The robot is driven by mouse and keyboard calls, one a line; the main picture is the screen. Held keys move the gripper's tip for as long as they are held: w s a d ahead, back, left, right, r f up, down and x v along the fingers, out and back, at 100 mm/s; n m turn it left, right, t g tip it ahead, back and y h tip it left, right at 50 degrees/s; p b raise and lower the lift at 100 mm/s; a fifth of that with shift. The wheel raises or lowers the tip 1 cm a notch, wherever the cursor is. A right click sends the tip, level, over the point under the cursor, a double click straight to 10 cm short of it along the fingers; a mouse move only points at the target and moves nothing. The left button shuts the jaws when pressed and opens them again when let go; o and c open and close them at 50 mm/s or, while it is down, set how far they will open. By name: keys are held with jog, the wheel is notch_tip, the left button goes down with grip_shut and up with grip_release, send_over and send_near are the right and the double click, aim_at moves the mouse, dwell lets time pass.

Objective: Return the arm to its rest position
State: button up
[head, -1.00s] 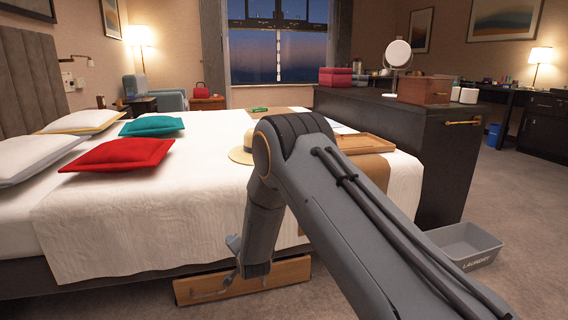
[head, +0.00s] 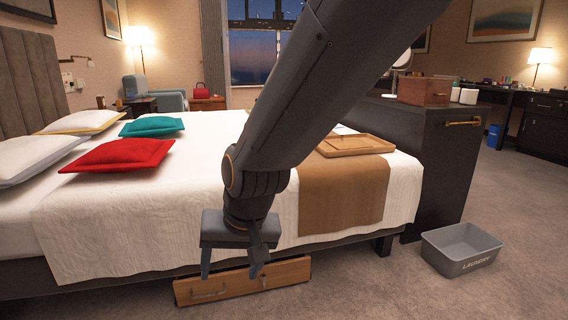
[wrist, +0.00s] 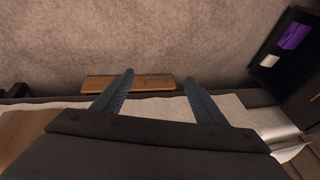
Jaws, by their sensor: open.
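My gripper (head: 232,270) hangs at the lower end of my arm in the head view, in front of the near side of the bed (head: 110,215). Its two fingers are apart with nothing between them; the wrist view shows both fingertips (wrist: 160,82) spread. In the head view it overlaps the wooden drawer front (head: 290,275) low under the bed. I cannot tell whether they touch. The wrist view shows the same drawer front beyond the fingers, with carpet past it. My arm crosses the upper middle of the head view and hides part of the bed and window.
A grey laundry bin (head: 462,250) stands on the carpet at the right. A dark cabinet (head: 450,165) with a wooden box (head: 424,91) stands beside the bed. A wooden tray (head: 355,145) lies on the bed. Red (head: 118,155) and teal (head: 152,127) pillows lie at left. Carpet at right is open.

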jog(key=s+d+r+n+g+h, duration=0.1)
jog(key=s+d+r+n+g, duration=0.1)
jog(key=s+d, duration=0.5)
jog(key=s+d+r+n+g, duration=0.1)
jog(key=s+d+r+n, duration=0.1)
jog(key=s, duration=0.9)
jog(key=d+r+m+p, duration=0.2)
jog(key=d+r+p, duration=0.5)
jog(key=p, duration=0.5)
jog(key=d+r+m+h+p, duration=0.1)
jog(key=d+r+m+p, duration=0.1)
jog(key=d+r+p, duration=0.5)
jog(key=d+r+m+h+p, duration=0.1)
jog(key=d+r+p, duration=0.5)
jog(key=r+p, duration=0.8)
jog(key=m+p, duration=0.1)
jog(key=p, duration=0.4)
jog(key=shift+d, duration=0.4)
jog(key=shift+w+f, duration=0.1)
jog(key=shift+w, duration=0.05)
